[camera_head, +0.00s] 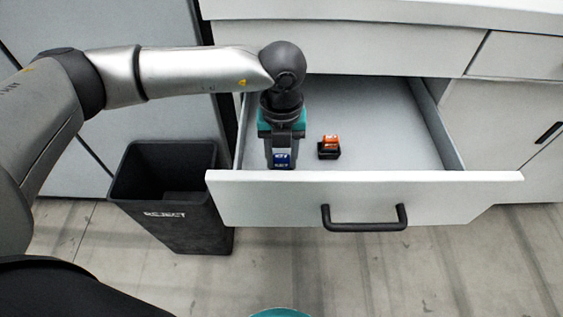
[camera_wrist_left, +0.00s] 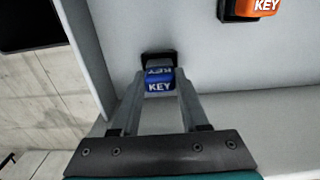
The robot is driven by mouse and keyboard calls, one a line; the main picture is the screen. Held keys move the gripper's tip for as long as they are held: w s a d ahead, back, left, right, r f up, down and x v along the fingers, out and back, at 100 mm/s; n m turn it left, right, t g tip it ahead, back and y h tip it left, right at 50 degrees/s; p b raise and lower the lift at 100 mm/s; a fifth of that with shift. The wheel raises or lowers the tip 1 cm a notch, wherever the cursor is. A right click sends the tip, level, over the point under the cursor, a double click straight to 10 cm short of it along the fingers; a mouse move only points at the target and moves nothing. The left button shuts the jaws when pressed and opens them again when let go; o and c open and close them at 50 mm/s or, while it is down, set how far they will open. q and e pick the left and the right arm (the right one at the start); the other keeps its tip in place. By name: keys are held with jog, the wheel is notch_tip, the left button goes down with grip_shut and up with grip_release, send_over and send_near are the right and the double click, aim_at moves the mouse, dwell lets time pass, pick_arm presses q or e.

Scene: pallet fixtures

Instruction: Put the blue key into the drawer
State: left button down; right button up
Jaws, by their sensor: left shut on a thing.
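The blue key (camera_head: 283,158) is a small blue block marked KEY. My left gripper (camera_head: 283,163) points down inside the open drawer (camera_head: 452,185) at its left side and is shut on the blue key. In the left wrist view the blue key (camera_wrist_left: 160,84) sits between the fingertips of the left gripper (camera_wrist_left: 161,88). A black piece shows right behind the key there; I cannot tell if the key touches the drawer floor. My right gripper is not in view.
An orange key (camera_head: 330,143) on a black base lies on the drawer floor, right of my left gripper; it also shows in the left wrist view (camera_wrist_left: 250,8). A black bin marked REJECT (camera_head: 170,214) stands left of the drawer. The drawer's right side is clear.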

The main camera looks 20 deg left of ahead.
aim_at(281, 156)
pick_arm(q)
jog(key=shift+f, duration=0.9)
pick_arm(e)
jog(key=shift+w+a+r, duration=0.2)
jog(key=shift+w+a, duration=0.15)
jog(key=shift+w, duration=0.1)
pick_arm(q)
jog(key=shift+f, duration=0.1)
jog(key=shift+c, duration=2.1)
grip_release()
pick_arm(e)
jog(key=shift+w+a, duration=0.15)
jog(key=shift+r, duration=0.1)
pick_arm(q)
notch_tip(281, 156, up, 8)
jog(key=shift+f+p, duration=0.15)
jog(key=shift+p, duration=0.85)
notch_tip(281, 156, up, 4)
jog(key=shift+f+p, duration=0.1)
jog(key=shift+p, duration=0.35)
jog(key=shift+r, duration=0.4)
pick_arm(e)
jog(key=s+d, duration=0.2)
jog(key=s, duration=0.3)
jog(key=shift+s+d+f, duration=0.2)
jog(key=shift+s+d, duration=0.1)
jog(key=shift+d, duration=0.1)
